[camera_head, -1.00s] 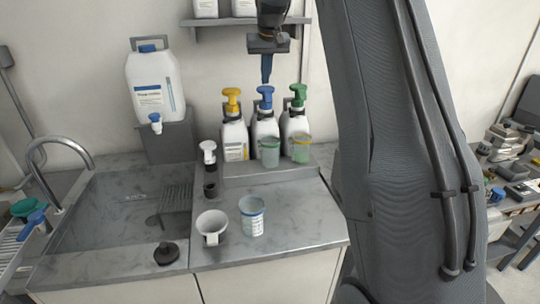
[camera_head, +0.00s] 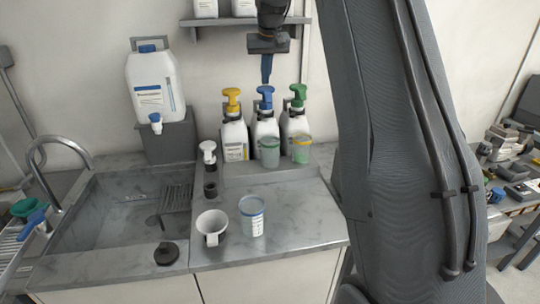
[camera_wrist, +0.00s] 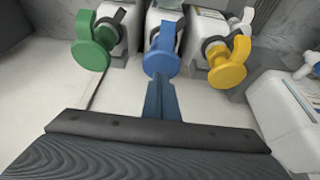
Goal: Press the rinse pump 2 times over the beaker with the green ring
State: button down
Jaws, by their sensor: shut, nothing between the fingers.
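Three white pump bottles stand in a row on the raised back ledge, with a yellow head (camera_head: 232,97), a blue head (camera_head: 265,97) and a green head (camera_head: 299,95). Their labels are too small to read. My gripper (camera_head: 266,82) is shut and empty, pointing down just above the blue head. In the wrist view its fingertips (camera_wrist: 161,80) overlap the edge of the blue head (camera_wrist: 162,62); I cannot tell whether they touch. A beaker with a greenish rim (camera_head: 269,152) stands in front of the blue pump. A yellowish-rimmed beaker (camera_head: 301,150) stands before the green pump.
A blue-rimmed beaker (camera_head: 252,217) and a white cup (camera_head: 212,228) stand on the front counter. The sink (camera_head: 110,215) is at left, with a large white canister (camera_head: 155,85) behind it. A wall shelf (camera_head: 240,25) hangs behind my gripper.

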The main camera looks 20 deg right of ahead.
aim_at(266, 88)
jog(key=shift+f, duration=0.15)
dwell(0.4)
jog(key=shift+s+f+b, duration=0.1)
jog(key=shift+f+b, duration=0.75)
jog(key=shift+f, duration=1.15)
jog(key=shift+r, duration=0.1)
jog(key=shift+r+p, duration=1.45)
jog(key=shift+r, duration=0.55)
jog(key=shift+f, duration=0.2)
jog(key=shift+f+b, duration=0.8)
jog(key=shift+f, duration=1.1)
